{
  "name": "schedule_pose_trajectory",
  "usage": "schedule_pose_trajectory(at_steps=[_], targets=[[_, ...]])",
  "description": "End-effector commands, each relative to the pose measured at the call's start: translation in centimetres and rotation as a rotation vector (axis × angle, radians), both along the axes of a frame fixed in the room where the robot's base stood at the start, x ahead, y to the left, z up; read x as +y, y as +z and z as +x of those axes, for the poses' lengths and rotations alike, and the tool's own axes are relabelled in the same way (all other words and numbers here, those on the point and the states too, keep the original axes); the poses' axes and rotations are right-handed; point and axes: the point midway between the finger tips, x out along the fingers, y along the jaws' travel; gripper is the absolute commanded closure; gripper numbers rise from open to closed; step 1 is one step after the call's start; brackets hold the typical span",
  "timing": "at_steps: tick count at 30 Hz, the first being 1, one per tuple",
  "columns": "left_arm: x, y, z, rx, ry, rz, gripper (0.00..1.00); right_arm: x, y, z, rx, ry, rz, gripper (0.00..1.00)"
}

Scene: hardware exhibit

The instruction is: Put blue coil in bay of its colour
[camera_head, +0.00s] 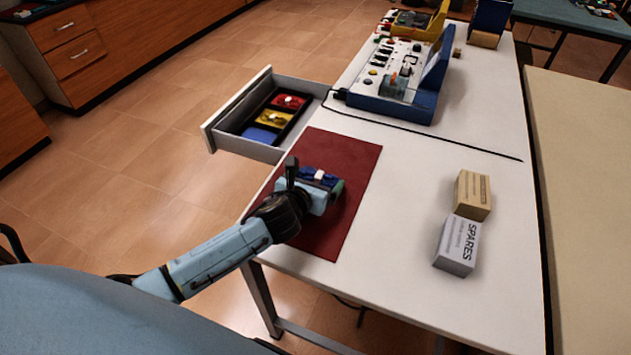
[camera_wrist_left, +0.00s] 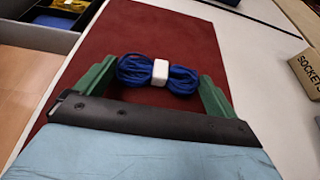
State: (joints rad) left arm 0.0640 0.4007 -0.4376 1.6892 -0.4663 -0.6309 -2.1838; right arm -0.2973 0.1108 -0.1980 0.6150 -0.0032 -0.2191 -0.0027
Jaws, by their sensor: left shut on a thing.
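The blue coil (camera_wrist_left: 158,75) is a bundle of blue cable with a white band around its middle. It also shows in the head view (camera_head: 319,175), over the dark red mat (camera_head: 352,163). My left gripper (camera_wrist_left: 158,82) has green fingers at the two ends of the coil and is shut on it. The open drawer (camera_head: 208,137) at the table's left side holds a dark tray with red, yellow and blue bays. The blue bay (camera_head: 260,136) is nearest and looks empty. A red thing lies in the red bay (camera_head: 290,101) and a yellow one in the yellow bay (camera_head: 274,118). My right gripper is out of view.
A cream box (camera_head: 472,194) and a grey SPARES box (camera_head: 457,246) stand at the right of the white table. A blue device (camera_head: 395,103) stands behind the mat, with a black cable (camera_head: 430,137) across the table. The table between mat and boxes is clear.

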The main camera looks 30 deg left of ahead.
Motion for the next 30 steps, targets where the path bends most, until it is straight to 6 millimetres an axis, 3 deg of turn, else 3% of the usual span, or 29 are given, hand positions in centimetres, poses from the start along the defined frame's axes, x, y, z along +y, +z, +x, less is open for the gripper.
schedule_pose_trajectory(at_steps=[7,8,9,18,23,30], targets=[[0.0,-0.2,0.0,-0.001,0.000,0.001,0.27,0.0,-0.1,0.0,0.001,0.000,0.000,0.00],[0.0,-0.2,0.0,0.000,0.000,0.001,0.03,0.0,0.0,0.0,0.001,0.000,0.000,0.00],[0.0,-0.2,0.0,0.000,0.000,0.001,0.00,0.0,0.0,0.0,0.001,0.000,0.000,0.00],[0.0,0.3,-0.1,0.000,0.000,0.000,0.00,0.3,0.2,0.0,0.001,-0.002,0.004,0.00],[-0.1,1.2,-2.3,0.002,-0.002,0.000,0.00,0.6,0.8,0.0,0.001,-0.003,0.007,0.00],[-0.4,3.2,-7.2,0.002,-0.001,0.000,0.00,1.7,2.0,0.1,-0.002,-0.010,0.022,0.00]])
